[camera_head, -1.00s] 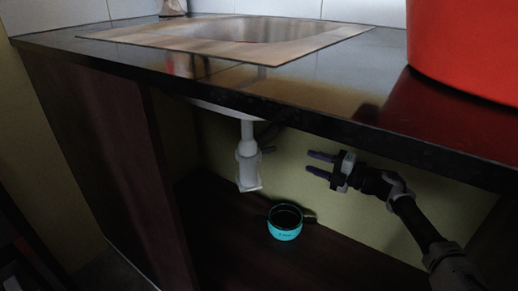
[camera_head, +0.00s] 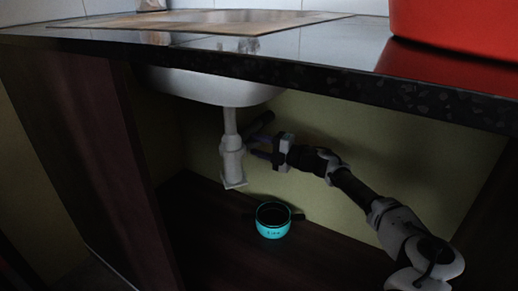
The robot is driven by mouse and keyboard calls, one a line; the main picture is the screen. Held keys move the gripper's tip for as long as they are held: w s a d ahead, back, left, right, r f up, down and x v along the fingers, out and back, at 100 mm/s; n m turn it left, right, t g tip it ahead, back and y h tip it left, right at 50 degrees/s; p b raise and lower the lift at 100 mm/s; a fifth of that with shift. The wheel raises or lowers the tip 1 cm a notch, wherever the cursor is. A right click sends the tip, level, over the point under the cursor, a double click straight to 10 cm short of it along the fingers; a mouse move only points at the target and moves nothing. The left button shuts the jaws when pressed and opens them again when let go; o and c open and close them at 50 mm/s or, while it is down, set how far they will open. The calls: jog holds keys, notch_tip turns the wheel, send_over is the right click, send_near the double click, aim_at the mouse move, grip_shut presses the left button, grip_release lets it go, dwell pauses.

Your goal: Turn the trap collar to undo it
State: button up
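The white sink trap (camera_head: 232,162) hangs under the basin, below a pale vertical pipe (camera_head: 230,120). The collar (camera_head: 231,144) is the wider band at the top of the trap; its edges are hard to make out in the dim light. My gripper (camera_head: 255,147) is at the right side of the collar, its two purple fingers pointing left toward it. The fingers look apart, with nothing seen between them. I cannot tell whether their tips touch the trap.
A teal pot (camera_head: 273,221) with a dark handle stands on the cabinet floor, right of and below the trap. The dark countertop (camera_head: 300,72) overhangs my arm. A dark side panel (camera_head: 110,150) closes the left. A red container (camera_head: 450,30) stands on the counter.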

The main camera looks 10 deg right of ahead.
grip_shut()
dwell(0.3)
jog(key=shift+s+r+t+p, duration=0.2)
jog(key=shift+r+t+p, duration=0.1)
jog(key=shift+p, duration=0.7)
jog(key=shift+s+f+m+h+p, duration=0.1)
jog(key=shift+f+m+h+p, duration=0.15)
jog(key=shift+m+h, duration=0.2)
grip_release()
